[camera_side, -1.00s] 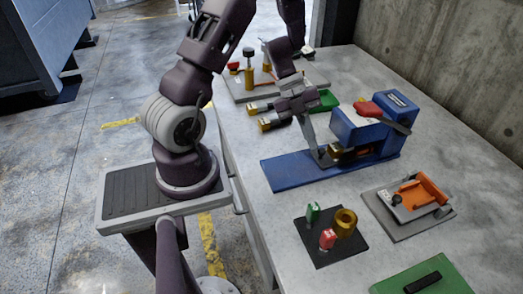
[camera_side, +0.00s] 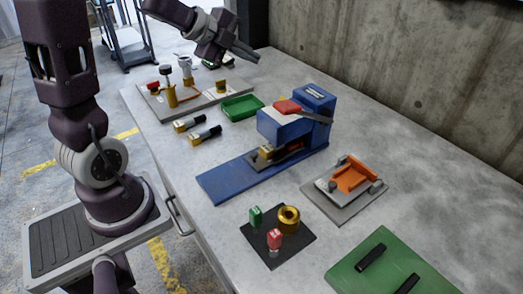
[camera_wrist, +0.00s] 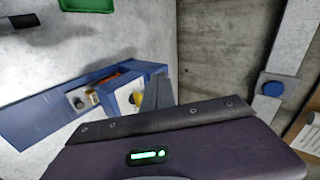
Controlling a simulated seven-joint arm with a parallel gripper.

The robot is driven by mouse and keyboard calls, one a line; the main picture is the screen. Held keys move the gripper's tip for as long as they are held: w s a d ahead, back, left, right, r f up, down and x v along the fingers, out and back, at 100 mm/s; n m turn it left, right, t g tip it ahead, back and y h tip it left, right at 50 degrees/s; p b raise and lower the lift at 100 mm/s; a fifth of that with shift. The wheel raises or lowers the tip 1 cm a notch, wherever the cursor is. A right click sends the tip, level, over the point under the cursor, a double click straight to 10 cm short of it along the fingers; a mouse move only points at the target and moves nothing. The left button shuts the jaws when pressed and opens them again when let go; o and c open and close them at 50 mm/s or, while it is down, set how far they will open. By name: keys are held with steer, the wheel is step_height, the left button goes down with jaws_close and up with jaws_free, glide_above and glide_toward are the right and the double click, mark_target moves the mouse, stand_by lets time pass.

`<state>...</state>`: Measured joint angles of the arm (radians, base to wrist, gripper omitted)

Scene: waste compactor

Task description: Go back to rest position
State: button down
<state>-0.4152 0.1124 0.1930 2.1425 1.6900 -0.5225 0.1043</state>
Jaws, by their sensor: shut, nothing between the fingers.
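My gripper (camera_side: 246,51) is raised above the far end of the table in the side view, with its fingers together and nothing between them. The compactor also shows in the wrist view (camera_wrist: 42,118), partly hidden by my wrist.
Two dark cylinders (camera_side: 205,135) lie beside a green tray (camera_side: 240,107). A grey board with posts (camera_side: 206,102) is at the far left. Nearer are a black plate (camera_side: 262,250), an orange fixture (camera_side: 352,175) and a green board (camera_side: 372,285). A concrete wall (camera_side: 400,80) backs the table.

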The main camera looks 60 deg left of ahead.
steer(key=s+d+r+n+y, duration=0.3)
steer(key=s+r+n+y, duration=0.25)
steer(key=r+n, duration=0.35)
steer(key=s+d+f+n+g+h, duration=0.2)
steer(key=s+d+f+n, duration=0.1)
steer(key=s+d, duration=0.4)
steer(key=s+d+f+n+g+h, duration=0.3)
steer(key=s+d, duration=0.4)
steer(key=s, duration=0.4)
steer(key=shift+s+d+f+n, duration=0.25)
steer(key=shift+d+f+n, duration=0.15)
steer(key=shift+f+n, duration=0.3)
